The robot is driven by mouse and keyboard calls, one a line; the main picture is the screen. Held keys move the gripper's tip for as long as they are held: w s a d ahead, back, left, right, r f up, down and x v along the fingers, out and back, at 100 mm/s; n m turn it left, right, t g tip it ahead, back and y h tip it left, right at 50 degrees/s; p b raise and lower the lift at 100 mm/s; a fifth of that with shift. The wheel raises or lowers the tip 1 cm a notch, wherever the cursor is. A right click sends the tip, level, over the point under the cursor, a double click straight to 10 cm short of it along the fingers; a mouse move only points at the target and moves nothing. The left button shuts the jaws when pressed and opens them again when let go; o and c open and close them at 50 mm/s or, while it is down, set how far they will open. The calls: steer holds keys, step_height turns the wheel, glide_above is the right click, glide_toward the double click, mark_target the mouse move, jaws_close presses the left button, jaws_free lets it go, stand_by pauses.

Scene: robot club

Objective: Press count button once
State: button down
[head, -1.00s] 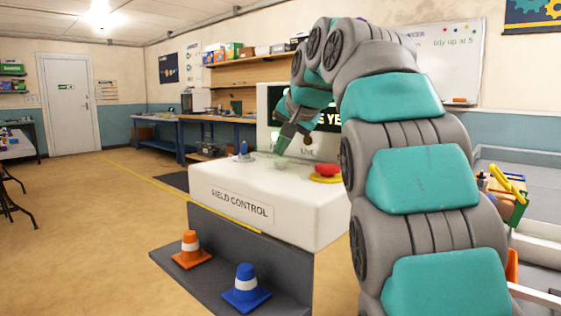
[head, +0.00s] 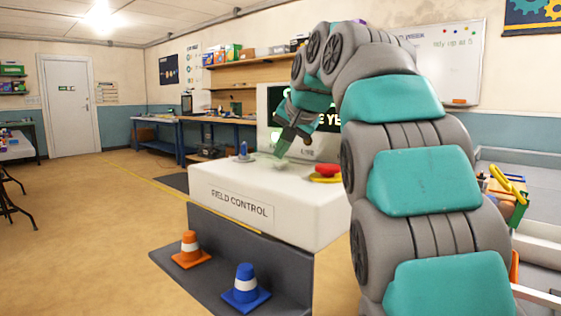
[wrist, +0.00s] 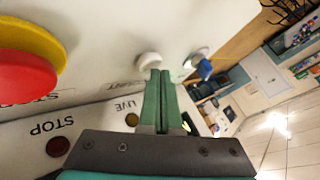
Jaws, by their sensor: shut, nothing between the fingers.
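The white FIELD CONTROL console (head: 225,190) stands in the middle of the head view. My gripper (head: 277,155) is shut and empty, pointing down over its top. In the wrist view the green fingers (wrist: 160,74) lie together beside a round white button (wrist: 149,61), by a partly hidden label ending in "UNT". I cannot tell whether the tips touch the button; in the head view the gripper largely hides it. A red stop button on a yellow base (head: 326,172) is to the right. It also shows in the wrist view (wrist: 25,75).
A blue-tipped switch (head: 243,150) stands left of the gripper; it also shows in the wrist view (wrist: 203,68). A dark screen (head: 325,122) rises behind the console top. An orange cone (head: 190,250) and a blue cone (head: 246,288) stand on the grey base in front.

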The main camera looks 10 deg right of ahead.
mark_target(282, 161)
steer(key=shift+f, duration=0.25)
stand_by(0.5)
steer(key=shift+r+p, duration=0.85)
steer(key=shift+r, duration=0.15)
step_height(282, 161, up, 5)
steer(key=p, duration=0.4)
stand_by(0.4)
